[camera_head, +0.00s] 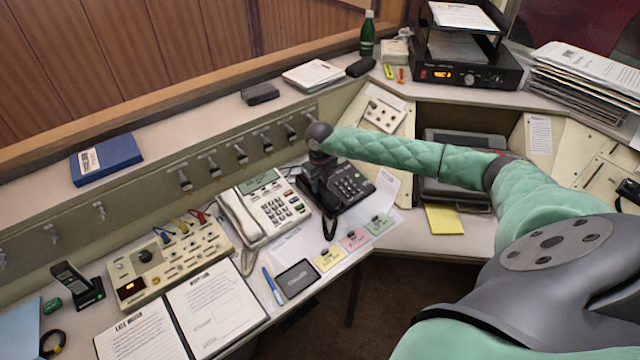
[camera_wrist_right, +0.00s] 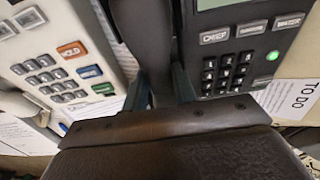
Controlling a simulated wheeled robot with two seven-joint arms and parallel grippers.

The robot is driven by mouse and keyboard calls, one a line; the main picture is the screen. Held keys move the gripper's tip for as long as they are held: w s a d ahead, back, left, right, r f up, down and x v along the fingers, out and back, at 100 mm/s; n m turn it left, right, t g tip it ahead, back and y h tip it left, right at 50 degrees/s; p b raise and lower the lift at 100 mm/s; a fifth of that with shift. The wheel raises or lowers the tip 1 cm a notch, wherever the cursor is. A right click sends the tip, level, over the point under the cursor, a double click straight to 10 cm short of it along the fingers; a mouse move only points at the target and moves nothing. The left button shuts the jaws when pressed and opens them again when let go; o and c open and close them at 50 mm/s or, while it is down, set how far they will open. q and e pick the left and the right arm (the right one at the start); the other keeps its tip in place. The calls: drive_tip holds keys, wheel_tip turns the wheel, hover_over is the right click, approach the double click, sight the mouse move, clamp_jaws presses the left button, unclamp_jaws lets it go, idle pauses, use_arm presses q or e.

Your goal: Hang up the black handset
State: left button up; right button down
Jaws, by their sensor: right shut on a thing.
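The black desk phone (camera_head: 347,186) sits on the desk right of the white phone, with keypad and display facing up. In the right wrist view its keypad (camera_wrist_right: 226,72) shows at the right, with a small green light lit. The black handset (camera_wrist_right: 148,35) lies along the phone's left side, between the fingers of my right gripper (camera_wrist_right: 160,92). The gripper is shut on it. In the head view my right gripper (camera_head: 318,165) points down over the phone's left side and hides much of the handset. I cannot tell whether the handset touches its cradle. My left gripper is out of view.
The white phone (camera_head: 265,207) stands close on the left. Sticky notes (camera_head: 354,239) and papers lie in front. The panel with several hook switches (camera_head: 240,155) rises behind. A yellow pad (camera_head: 444,218) lies on clear desk to the right.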

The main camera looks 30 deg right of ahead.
drive_tip(key=shift+f+b, duration=0.3)
drive_tip(key=shift+b, duration=0.1)
drive_tip(key=c, duration=0.6)
unclamp_jaws()
drive_tip(key=shift+r, duration=0.15)
drive_tip(key=shift+s+r+p, duration=0.2)
drive_tip(key=shift+r+p, duration=0.2)
drive_tip(key=shift+r, duration=0.7)
drive_tip(key=shift+s+r+p, duration=0.15)
drive_tip(key=shift+r+p, duration=0.25)
drive_tip(key=shift+r, duration=0.75)
drive_tip(key=shift+s+r+p, duration=0.2)
drive_tip(key=shift+r+p, duration=0.2)
drive_tip(key=shift+r, duration=0.7)
